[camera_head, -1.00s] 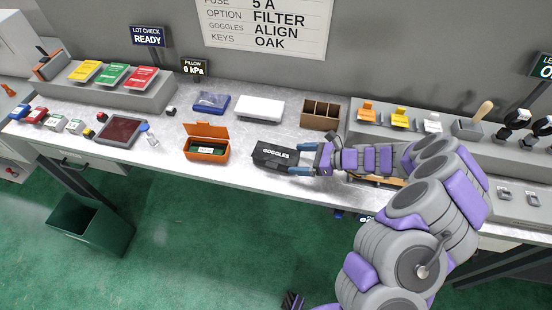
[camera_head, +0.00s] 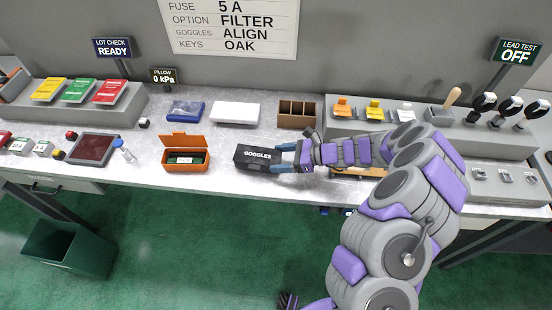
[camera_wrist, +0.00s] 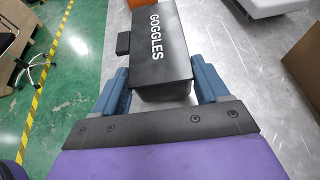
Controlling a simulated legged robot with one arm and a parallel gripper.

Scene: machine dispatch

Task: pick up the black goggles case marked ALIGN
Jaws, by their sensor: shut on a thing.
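A black case (camera_head: 252,157) with the word GOGGLES in white is at the front part of the grey workbench (camera_head: 225,185), right of the orange box. It also shows in the wrist view (camera_wrist: 160,45), with a small black tab on its left side. No ALIGN mark is readable on the case. My gripper (camera_head: 284,157) reaches it from the right. In the wrist view its two blue fingers (camera_wrist: 162,88) are shut on the near end of the case, one on each side. I cannot tell whether the case is off the bench.
An open orange box (camera_head: 185,160) stands left of the case. Behind are a blue pouch (camera_head: 186,110), a white box (camera_head: 235,113) and a brown divided tray (camera_head: 297,114). A sign (camera_head: 230,28) lists GOGGLES ALIGN. A dark bin (camera_head: 68,250) stands on the green floor.

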